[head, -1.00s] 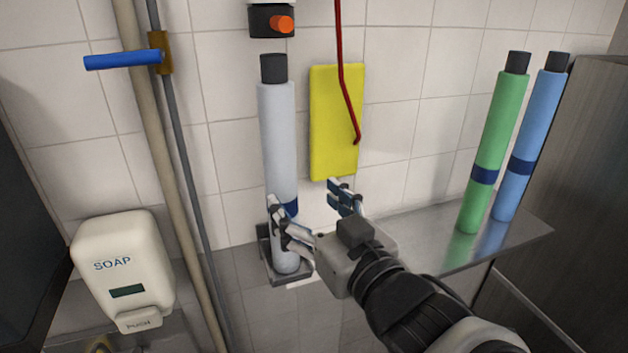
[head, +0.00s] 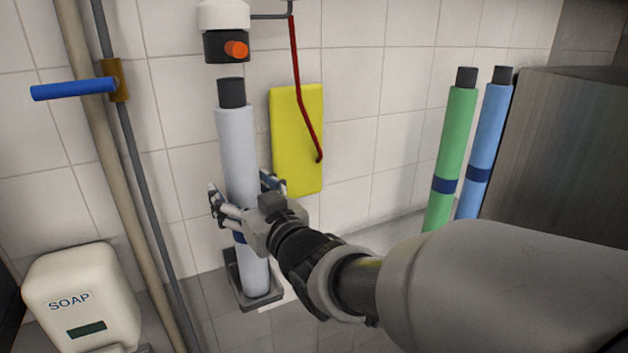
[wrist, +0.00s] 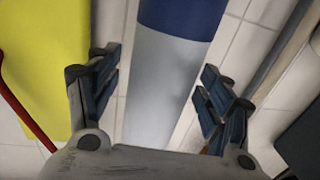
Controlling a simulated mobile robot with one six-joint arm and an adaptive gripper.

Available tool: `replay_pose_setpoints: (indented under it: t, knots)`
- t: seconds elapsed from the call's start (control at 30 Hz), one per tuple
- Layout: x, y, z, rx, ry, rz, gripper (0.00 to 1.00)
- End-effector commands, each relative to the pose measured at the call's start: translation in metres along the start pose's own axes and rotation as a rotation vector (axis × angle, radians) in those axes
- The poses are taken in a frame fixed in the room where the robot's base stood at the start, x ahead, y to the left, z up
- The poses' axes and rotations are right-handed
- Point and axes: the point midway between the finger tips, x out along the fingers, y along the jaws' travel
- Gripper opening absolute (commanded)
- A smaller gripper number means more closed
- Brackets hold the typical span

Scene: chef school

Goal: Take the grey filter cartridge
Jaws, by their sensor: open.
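The grey filter cartridge (head: 236,150) is a tall pale-grey cylinder with a black cap and a dark blue band. It stands upright in a dark square holder (head: 238,296) by the tiled wall. My gripper (head: 245,192) is at its middle, one finger on each side in the head view. In the wrist view the cartridge (wrist: 165,85) lies between the open fingers of my gripper (wrist: 162,88), with a gap showing on both sides. My gripper hides part of the blue band in the head view.
A yellow panel (head: 297,140) and a red lever (head: 300,90) hang just right of the cartridge. A housing with an orange knob (head: 236,49) is above it. Green (head: 452,160) and light blue (head: 487,145) cartridges stand right. A pipe with a blue handle (head: 73,88) and a soap dispenser (head: 82,302) are left.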

Motion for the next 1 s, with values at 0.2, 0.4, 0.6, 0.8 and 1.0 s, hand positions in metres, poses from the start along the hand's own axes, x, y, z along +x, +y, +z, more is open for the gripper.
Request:
replay_pose_setpoints:
  t: [0.2, 0.4, 0.6, 0.8, 1.0]
  knots:
    - [-0.0004, 0.0001, 0.0000, 0.000, 0.000, 0.000, 0.67]
    - [-0.0005, 0.0002, 0.0000, 0.000, 0.000, 0.000, 0.53]
    - [-0.0006, 0.0002, 0.0000, 0.000, 0.000, 0.000, 0.40]
    - [-0.0006, 0.0002, 0.0000, 0.000, 0.000, 0.000, 0.27]
    - [-0.0006, 0.0002, 0.0000, 0.000, 0.000, 0.000, 0.13]
